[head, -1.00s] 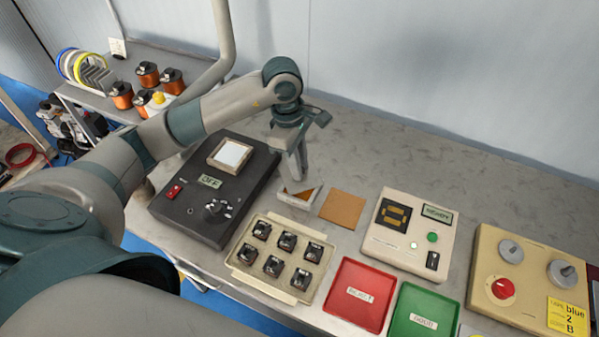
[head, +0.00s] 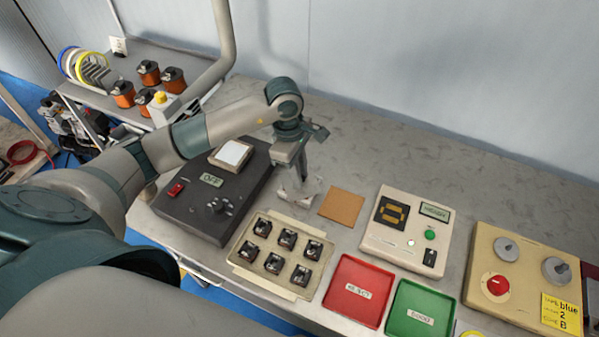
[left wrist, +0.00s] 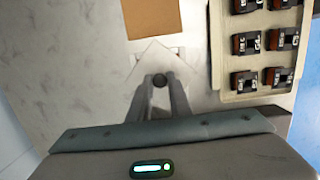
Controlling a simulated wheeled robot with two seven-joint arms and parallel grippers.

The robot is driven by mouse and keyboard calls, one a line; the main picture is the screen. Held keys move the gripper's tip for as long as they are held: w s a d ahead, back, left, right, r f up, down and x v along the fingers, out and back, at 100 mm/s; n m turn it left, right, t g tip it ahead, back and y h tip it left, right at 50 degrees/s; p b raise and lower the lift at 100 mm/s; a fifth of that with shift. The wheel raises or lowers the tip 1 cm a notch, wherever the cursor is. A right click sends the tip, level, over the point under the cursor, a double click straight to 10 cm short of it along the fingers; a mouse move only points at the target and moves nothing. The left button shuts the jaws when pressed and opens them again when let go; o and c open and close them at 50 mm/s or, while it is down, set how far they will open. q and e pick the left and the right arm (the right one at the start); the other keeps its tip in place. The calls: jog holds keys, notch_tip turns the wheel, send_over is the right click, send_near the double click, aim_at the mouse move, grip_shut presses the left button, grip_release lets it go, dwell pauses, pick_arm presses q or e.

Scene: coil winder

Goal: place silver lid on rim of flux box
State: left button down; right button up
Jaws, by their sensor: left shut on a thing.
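My left gripper (head: 297,181) is shut on the dark round knob (left wrist: 159,80) of the silver lid (left wrist: 150,60). In the head view the lid (head: 291,190) is a pale plate at the fingertips, over the small white flux box (head: 309,200). In the left wrist view the lid hides most of the flux box (left wrist: 179,51), and its edges look turned at an angle to the box's edges. I cannot tell whether the lid touches the rim. My right gripper is not in view.
A brown square mat (head: 342,207) lies right beside the box. A black unit reading OFF (head: 205,215) is on its left. A beige tray (head: 244,255) of small parts is in front. A tester (head: 405,235) stands further right. The back of the table is clear.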

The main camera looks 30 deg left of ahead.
pick_arm(q)
jog(key=c, duration=1.6)
grip_release()
jog(key=shift+c, duration=0.2)
jog(key=shift+r, duration=0.1)
jog(key=shift+r, duration=0.1)
notch_tip(320, 180, up, 12)
jog(key=a+b, duration=0.1)
jog(key=b, duration=0.3)
jog(key=shift+a, duration=0.4)
